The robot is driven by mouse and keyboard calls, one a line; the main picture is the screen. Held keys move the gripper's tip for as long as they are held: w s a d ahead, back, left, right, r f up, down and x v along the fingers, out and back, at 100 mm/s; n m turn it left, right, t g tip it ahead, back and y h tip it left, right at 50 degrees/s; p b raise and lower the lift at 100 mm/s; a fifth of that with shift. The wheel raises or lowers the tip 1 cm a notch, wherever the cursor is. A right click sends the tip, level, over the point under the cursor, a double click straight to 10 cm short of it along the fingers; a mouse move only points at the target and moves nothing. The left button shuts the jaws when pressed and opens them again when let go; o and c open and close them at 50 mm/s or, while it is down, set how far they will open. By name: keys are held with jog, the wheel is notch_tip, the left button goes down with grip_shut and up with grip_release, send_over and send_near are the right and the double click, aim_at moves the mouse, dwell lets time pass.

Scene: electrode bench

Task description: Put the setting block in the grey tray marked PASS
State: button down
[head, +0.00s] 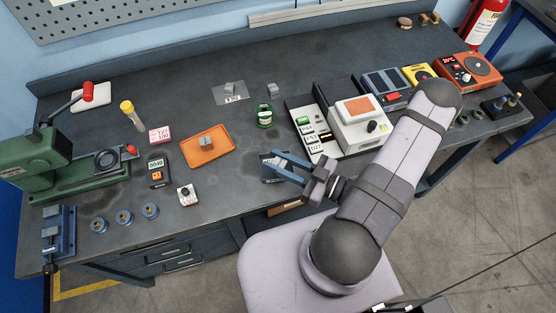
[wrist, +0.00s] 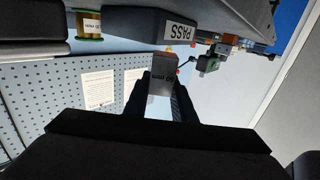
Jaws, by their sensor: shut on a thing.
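My gripper (head: 271,159) is over the front middle of the bench, with its fingers pointing left. In the wrist view its dark fingers (wrist: 161,88) are shut on the setting block (wrist: 161,74), a small grey block with printed marking. The held block is hard to make out in the head view. The dark grey tray (wrist: 135,22) shows its PASS label at the top of the wrist view, close to the block. In the head view a dark tray (head: 267,178) lies under my fingers and is partly hidden. I cannot tell if block and tray touch.
An orange tray (head: 222,155) with a grey block on it lies left of my gripper. A white instrument (head: 352,137) and a label rack (head: 307,121) stand to the right. The bench's front edge is close.

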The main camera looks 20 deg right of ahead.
jog(key=shift+f, duration=0.1)
jog(key=shift+f+b, duration=0.35)
jog(key=shift+b, duration=0.05)
jog(key=shift+f, duration=0.1)
jog(key=c, duration=1.5)
grip_release()
jog(key=shift+r+p, duration=0.65)
jog(key=shift+r, duration=0.2)
jog(key=v, duration=1.2)
jog(key=shift+f, duration=0.2)
